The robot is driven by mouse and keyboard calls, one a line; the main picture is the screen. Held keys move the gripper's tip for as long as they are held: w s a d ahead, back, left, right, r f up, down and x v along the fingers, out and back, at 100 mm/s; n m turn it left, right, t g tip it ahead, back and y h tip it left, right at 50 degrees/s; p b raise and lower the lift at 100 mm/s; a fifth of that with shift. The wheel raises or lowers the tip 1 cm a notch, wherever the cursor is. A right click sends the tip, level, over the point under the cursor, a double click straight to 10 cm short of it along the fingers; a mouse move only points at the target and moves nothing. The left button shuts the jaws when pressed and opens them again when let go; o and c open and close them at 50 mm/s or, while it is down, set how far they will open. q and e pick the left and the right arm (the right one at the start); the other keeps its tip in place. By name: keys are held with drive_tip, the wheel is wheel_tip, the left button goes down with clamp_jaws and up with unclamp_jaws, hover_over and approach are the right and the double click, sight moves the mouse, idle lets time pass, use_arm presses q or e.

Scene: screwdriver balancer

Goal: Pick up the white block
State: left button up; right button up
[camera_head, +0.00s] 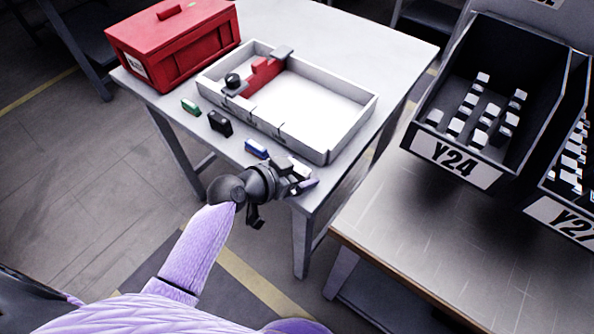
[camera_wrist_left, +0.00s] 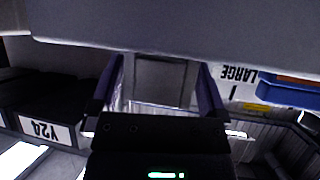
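The white block (camera_head: 299,168) is at the right front corner of the white table, partly hidden by my left gripper. My left gripper (camera_head: 297,176) is right at it, with its fingers by the block. In the left wrist view, the two fingers of the left gripper (camera_wrist_left: 160,90) stand well apart, with a gap between them. A pale grey surface shows behind that gap; I cannot tell whether it is the block. Contact between fingers and block cannot be made out. My right gripper is not in view.
Blue (camera_head: 256,148), black (camera_head: 220,123) and green (camera_head: 190,107) blocks line the table's front edge. Behind them are a white tray (camera_head: 345,134) with a red part (camera_head: 262,76) and a red toolbox (camera_head: 175,40). A Y24 bin (camera_head: 455,165) stands on the right bench (camera_head: 440,240).

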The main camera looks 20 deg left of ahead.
use_arm(q)
drive_tip(key=c, duration=0.8)
drive_tip(key=shift+r, duration=0.15)
